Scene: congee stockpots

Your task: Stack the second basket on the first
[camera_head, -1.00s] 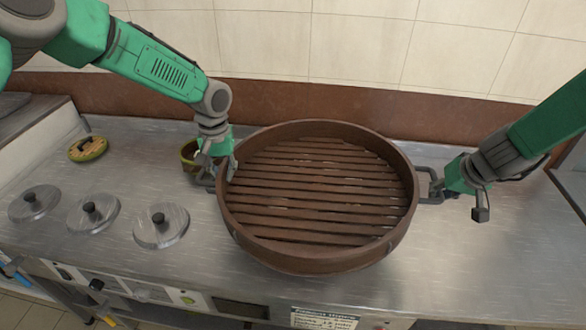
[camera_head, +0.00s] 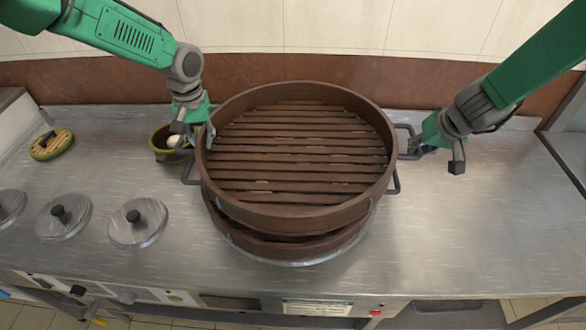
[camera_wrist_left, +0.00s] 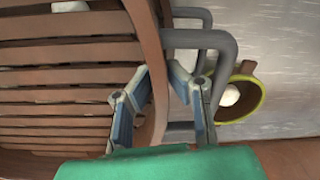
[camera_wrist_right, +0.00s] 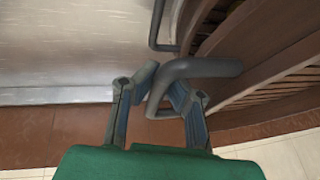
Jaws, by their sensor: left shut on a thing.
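The second basket (camera_head: 290,185), a round brown slatted steamer, is held over the first basket (camera_head: 345,240). The first shows only as a lower rim at the front; a dark gap shows there, and I cannot tell whether the two touch elsewhere. My left gripper (camera_head: 196,134) is shut on the second basket's left wall, one finger inside and one outside; this shows in the left wrist view (camera_wrist_left: 158,85). My right gripper (camera_head: 420,148) is shut on the second basket's right handle, seen between the fingers in the right wrist view (camera_wrist_right: 162,85). The first basket's right handle (camera_head: 395,182) is lower down.
A small yellow-green bowl (camera_head: 165,154) with white contents stands close to my left gripper. Metal lids (camera_head: 64,217) and a round wooden-topped lid (camera_head: 52,145) lie at left. The steel counter (camera_head: 480,220) is clear at right; a tiled wall rises behind.

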